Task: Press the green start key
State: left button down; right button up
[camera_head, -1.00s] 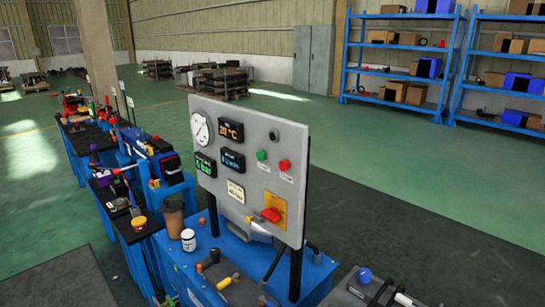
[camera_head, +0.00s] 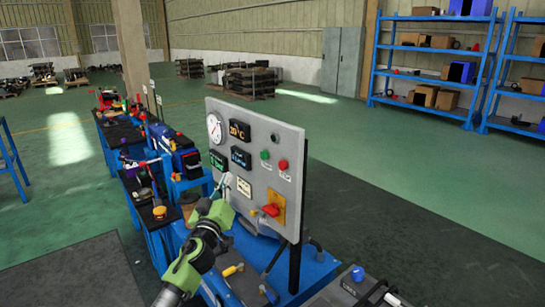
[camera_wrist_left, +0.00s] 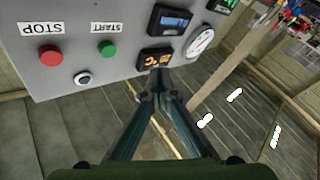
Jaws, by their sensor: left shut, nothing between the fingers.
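The green start key (camera_head: 264,154) is a round button on the upright grey control panel (camera_head: 252,112), left of the red stop button (camera_head: 283,163). In the left wrist view the panel is upside down; the green key (camera_wrist_left: 108,50) sits beside its START label (camera_wrist_left: 103,27), with the red button (camera_wrist_left: 50,56) farther left. My left gripper (camera_head: 226,182) is in front of the panel's lower left in the head view. Its shut, empty fingers (camera_wrist_left: 157,77) overlap the temperature display's edge in the wrist view, right of the green key. I see no contact with the key. My right gripper is not in view.
The panel also carries a gauge (camera_head: 214,128), several displays and a red rotary switch on a yellow plate (camera_head: 275,211). It stands on a blue bench (camera_head: 322,271) with small tools. Workbenches line the left; blue shelves (camera_head: 433,62) stand at the back right.

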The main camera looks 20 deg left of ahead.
aim_at(265, 155)
pick_arm(q)
notch_tip(265, 155, up, 4)
jog(key=d+r, duration=0.1)
jog(key=w+d+t+b, duration=0.1)
jog(key=w+d+b, duration=0.2)
jog(key=w, duration=0.4)
jog(key=shift+d+f, duration=0.35)
jog(key=shift+d, duration=0.45)
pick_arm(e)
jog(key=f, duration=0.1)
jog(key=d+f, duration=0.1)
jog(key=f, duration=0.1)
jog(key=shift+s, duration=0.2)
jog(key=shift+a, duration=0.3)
pick_arm(q)
jog(key=shift+w, duration=0.15)
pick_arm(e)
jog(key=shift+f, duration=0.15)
pick_arm(q)
jog(key=shift+w+d+b, duration=0.2)
jog(key=shift+w+b, duration=0.1)
jog(key=shift+b, duration=0.25)
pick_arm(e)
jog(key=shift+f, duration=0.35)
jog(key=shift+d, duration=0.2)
